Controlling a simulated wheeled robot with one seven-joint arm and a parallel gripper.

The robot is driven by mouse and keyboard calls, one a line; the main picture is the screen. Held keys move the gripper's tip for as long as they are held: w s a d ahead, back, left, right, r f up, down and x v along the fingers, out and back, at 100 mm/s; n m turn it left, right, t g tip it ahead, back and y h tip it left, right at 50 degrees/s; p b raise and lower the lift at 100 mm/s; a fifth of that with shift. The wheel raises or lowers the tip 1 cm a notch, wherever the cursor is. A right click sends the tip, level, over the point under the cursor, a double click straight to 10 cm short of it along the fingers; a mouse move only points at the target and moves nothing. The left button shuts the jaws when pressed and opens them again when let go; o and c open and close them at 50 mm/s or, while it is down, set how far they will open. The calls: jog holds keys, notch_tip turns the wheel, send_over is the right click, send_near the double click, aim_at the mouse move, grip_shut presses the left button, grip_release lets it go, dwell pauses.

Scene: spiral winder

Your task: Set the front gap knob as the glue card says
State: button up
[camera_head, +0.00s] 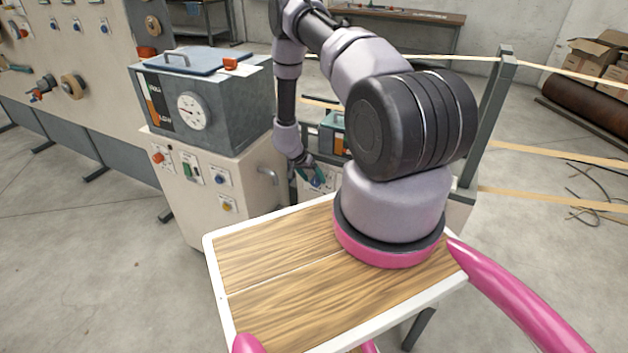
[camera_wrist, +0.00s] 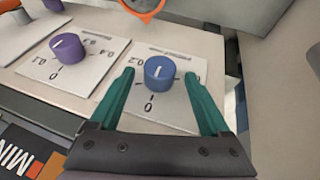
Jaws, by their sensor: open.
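In the wrist view a blue knob (camera_wrist: 158,71) with a white line on top stands on a white scale plate (camera_wrist: 178,112). A 0 is printed on the gripper's side of it. My gripper (camera_wrist: 160,75) has its green fingers open, one on each side of the blue knob; I cannot tell whether they touch it. The small plate titles are unreadable, so I cannot tell which knob is the front gap one. In the head view my gripper (camera_head: 311,171) is small beside the machine. I cannot identify the glue card.
A grey box with a round gauge (camera_head: 193,112) stands on a cream cabinet (camera_head: 240,185) with buttons, left of my arm. Tan strips (camera_head: 545,148) run to the right.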

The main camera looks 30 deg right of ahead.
jog(key=shift+d+f, duration=0.3)
jog(key=shift+f, duration=0.35)
grip_shut()
jog(key=shift+t+y, duration=0.3)
jog(key=shift+s+d+m+t+y, duration=0.25)
jog(key=shift+m+t+y, duration=0.05)
jog(key=shift+t+y, duration=0.45)
jog(key=t+y, duration=0.1)
jog(key=t, duration=0.1)
jog(key=shift+s+d+m+t+y, duration=0.15)
jog(key=shift+s+m+t+y, duration=0.1)
jog(key=shift+m+t+y, duration=0.15)
jog(key=t+y, duration=0.1)
jog(key=t, duration=0.1)
jog(key=m+t+y, duration=0.1)
jog(key=t, duration=0.1)
jog(key=shift+s+f+y, duration=0.1)
jog(key=shift+f+y, duration=0.05)
jog(key=shift+y, duration=0.1)
